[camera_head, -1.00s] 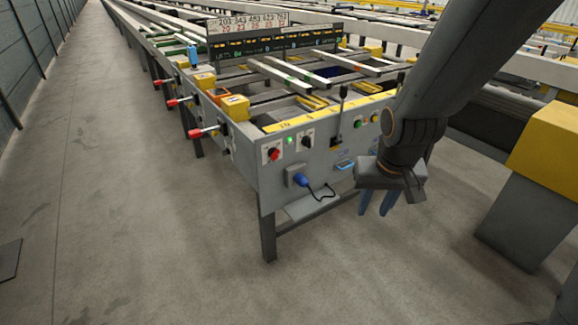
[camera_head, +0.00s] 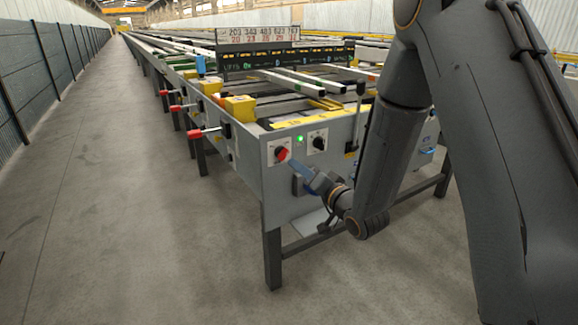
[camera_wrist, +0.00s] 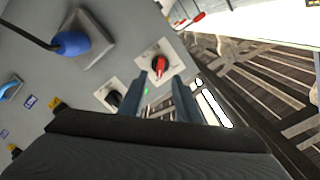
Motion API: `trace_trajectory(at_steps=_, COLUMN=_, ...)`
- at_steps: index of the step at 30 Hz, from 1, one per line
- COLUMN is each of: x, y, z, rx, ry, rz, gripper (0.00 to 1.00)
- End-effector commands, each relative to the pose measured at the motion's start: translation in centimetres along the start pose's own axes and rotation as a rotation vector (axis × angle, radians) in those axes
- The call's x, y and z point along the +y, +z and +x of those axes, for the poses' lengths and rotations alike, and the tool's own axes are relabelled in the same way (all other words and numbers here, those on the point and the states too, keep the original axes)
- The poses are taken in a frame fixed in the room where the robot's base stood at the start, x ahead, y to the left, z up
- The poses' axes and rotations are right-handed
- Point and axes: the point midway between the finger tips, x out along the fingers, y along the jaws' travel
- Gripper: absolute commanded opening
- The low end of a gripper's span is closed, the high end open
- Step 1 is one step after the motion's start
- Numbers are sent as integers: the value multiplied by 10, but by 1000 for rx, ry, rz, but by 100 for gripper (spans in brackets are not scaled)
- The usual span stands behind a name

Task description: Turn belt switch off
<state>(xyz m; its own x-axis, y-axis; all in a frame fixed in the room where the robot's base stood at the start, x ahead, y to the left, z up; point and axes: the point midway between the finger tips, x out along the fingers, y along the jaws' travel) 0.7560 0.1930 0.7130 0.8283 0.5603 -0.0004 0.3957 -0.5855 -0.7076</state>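A red rotary switch (camera_head: 281,154) on a white plate sits at the left of the grey end panel (camera_head: 274,194). A black rotary switch (camera_head: 319,143) sits to its right, and a lit green lamp (camera_head: 299,139) is between them. I cannot read which is the belt switch. My gripper (camera_head: 292,163) points at the red switch from below right. In the wrist view its two fingers (camera_wrist: 160,78) are apart and empty, with the red switch (camera_wrist: 160,65) just beyond the gap between their tips. The black switch (camera_wrist: 113,98) is to the left of the fingers. I see no contact.
A blue plug (camera_wrist: 70,43) with a black cable sticks out of the panel near my gripper. Red-tipped levers (camera_head: 195,134) and yellow blocks (camera_head: 240,108) line the table's left side. A black lever (camera_head: 359,100) stands at the panel's top right. The left floor (camera_head: 110,220) is clear.

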Motion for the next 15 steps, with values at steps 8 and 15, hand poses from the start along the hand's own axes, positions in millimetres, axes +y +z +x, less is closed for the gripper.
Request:
trace_trajectory(at_steps=8, x=-1, y=0, z=39, rx=1, ry=-4, rz=-2, gripper=30)
trace_trajectory(at_steps=15, x=0, y=0, z=67, rx=1, ry=-1, rz=-1, gripper=30)
